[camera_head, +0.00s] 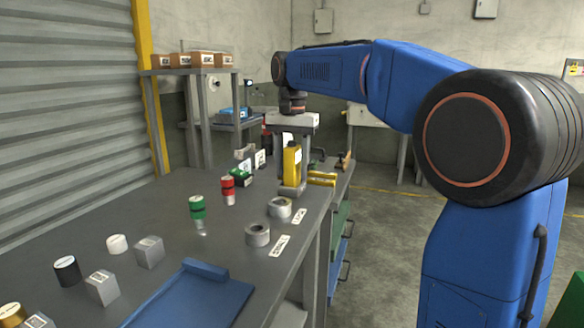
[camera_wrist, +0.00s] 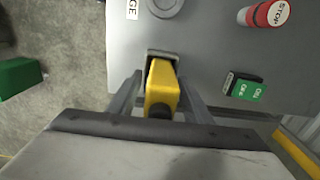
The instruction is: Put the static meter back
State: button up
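The static meter appears to be the yellow device with a dark end (camera_head: 292,162), seen upright at the far right part of the bench. My gripper (camera_head: 293,172) points straight down, with one finger on each side of the meter. In the wrist view the meter (camera_wrist: 161,84) lies between the two fingers of my gripper (camera_wrist: 160,78), which come close to its sides and appear shut on it. A grey holder (camera_wrist: 149,54) shows at the meter's lower end. I cannot tell whether the meter is fully seated in it.
Tape rolls (camera_head: 257,236), red pieces (camera_head: 228,190), green pieces (camera_head: 197,208) and a blue tray (camera_head: 200,298) occupy the bench (camera_head: 150,195). A yellow item (camera_head: 322,178) lies at the right edge.

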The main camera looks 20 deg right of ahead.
aim_at(292, 141)
jog(key=shift+r, duration=0.1)
notch_tip(292, 141, up, 12)
jog(key=shift+f, duration=0.1)
dwell(0.5)
